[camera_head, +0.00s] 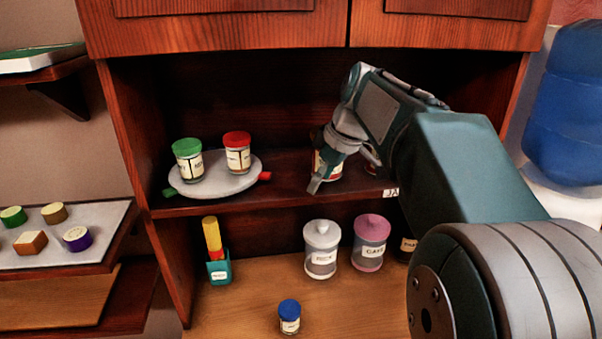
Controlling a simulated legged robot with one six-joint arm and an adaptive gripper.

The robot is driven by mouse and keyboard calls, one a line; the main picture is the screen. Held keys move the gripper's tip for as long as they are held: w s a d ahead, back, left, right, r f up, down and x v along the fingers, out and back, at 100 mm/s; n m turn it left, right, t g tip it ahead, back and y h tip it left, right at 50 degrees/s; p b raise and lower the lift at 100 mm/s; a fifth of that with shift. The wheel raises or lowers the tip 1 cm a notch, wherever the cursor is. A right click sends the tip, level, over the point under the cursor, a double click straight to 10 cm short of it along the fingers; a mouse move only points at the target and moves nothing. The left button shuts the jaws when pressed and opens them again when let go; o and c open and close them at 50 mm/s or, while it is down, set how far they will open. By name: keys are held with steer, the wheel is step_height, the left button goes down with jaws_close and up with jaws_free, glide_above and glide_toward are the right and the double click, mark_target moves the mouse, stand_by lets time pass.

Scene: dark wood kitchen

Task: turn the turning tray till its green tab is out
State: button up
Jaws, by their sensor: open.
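The turning tray (216,186) is a round pale grey disc on the cabinet shelf at the left. Its green tab (169,192) sticks out at the tray's left front edge. Its red tab (265,176) sticks out at the right edge. A green-lidded jar (188,160) and a red-lidded jar (237,152) stand upright on the tray. My gripper (318,184) is to the right of the tray, apart from it, at the front of the shelf. It is open, and partly hides a labelled jar (330,168) behind it.
Below the shelf stand a white-lidded canister (322,249), a pink-lidded canister (370,242), a blue-lidded jar (289,316) and a teal holder (219,268). Cabinet doors (230,25) hang above. A side board (60,228) at the left holds several small pieces. Shelf room between tray and gripper is clear.

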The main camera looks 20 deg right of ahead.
steer(key=shift+s+d, duration=0.1)
steer(key=shift+s, duration=0.05)
steer(key=shift+a, duration=0.2)
steer(key=c, duration=0.7)
steer(key=shift+s+a+r, duration=0.1)
steer(key=shift+a+r, duration=0.3)
steer(key=shift+a, duration=0.25)
jaws_close()
steer(key=n+t+h, duration=0.2)
steer(key=t, duration=0.2)
glide_toward(261, 184)
steer(key=a+f, duration=0.1)
steer(key=f, duration=0.2)
steer(key=a+f, duration=0.1)
steer(key=f, duration=0.1)
steer(key=shift+a, duration=0.3)
steer(key=w, duration=0.1)
steer(key=w+d, duration=0.1)
steer(key=w, duration=0.1)
steer(key=shift+w+d+f, duration=0.1)
steer(key=shift+d+f, duration=0.15)
steer(key=shift+d, duration=0.05)
steer(key=shift+w+d, duration=0.25)
steer(key=shift+w, duration=0.1)
